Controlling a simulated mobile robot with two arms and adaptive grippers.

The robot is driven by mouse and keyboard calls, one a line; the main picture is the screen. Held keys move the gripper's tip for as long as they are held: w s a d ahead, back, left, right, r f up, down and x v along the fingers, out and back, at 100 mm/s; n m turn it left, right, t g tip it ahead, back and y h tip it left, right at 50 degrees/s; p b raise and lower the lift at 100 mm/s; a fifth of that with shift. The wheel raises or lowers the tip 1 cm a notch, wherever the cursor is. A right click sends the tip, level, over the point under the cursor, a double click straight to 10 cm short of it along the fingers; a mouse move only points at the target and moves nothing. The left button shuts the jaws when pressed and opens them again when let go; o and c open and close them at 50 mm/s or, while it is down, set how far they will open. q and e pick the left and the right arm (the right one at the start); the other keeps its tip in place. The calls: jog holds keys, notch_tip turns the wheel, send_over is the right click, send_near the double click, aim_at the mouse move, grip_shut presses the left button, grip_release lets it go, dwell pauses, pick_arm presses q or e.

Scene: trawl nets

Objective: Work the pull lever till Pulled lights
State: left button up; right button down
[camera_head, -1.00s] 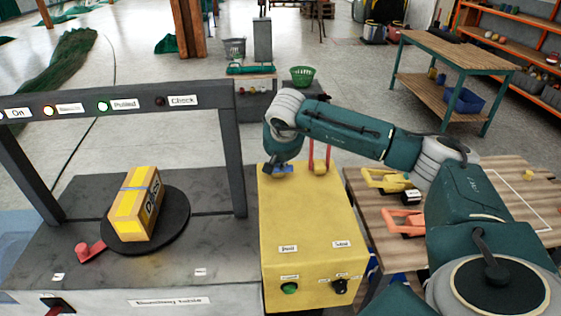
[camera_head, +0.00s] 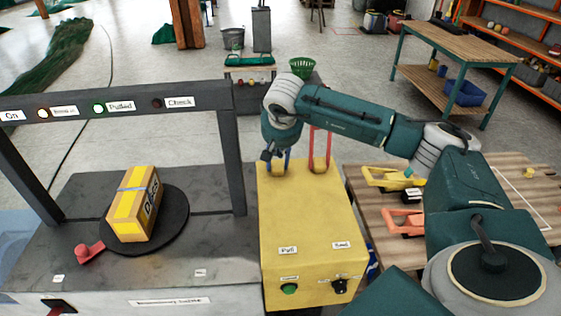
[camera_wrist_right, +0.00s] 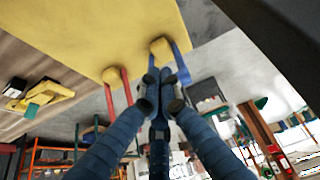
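The yellow box (camera_head: 310,225) carries a blue lever (camera_head: 288,160) at its back left, in line with the "Pull" label (camera_head: 288,250). The blue lever stands roughly upright; in the right wrist view its bar (camera_wrist_right: 181,62) runs to my fingers. My right gripper (camera_head: 271,156) is at this lever, its fingertips (camera_wrist_right: 163,80) drawn close together around its handle, which they partly hide. The Pulled lamp (camera_head: 99,107) glows green on the dark frame. My left gripper is out of view.
A red lever (camera_head: 320,150) stands just right of the blue one, also in the right wrist view (camera_wrist_right: 118,95). A turntable (camera_head: 178,220) with a yellow carton (camera_head: 135,205) is at left. The Check lamp (camera_head: 157,103) is dark. A wooden table (camera_head: 400,240) with clamps is at right.

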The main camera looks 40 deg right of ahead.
pick_arm(q)
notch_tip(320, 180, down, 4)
jog(key=b, duration=0.3)
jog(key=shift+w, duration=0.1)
pick_arm(e)
jog(key=s+a, duration=0.5)
jog(key=s, duration=0.3)
jog(key=shift+s+r, duration=0.15)
jog(key=shift+r, duration=0.05)
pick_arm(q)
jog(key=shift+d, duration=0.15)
pick_arm(e)
jog(key=shift+a, duration=0.1)
dwell(0.3)
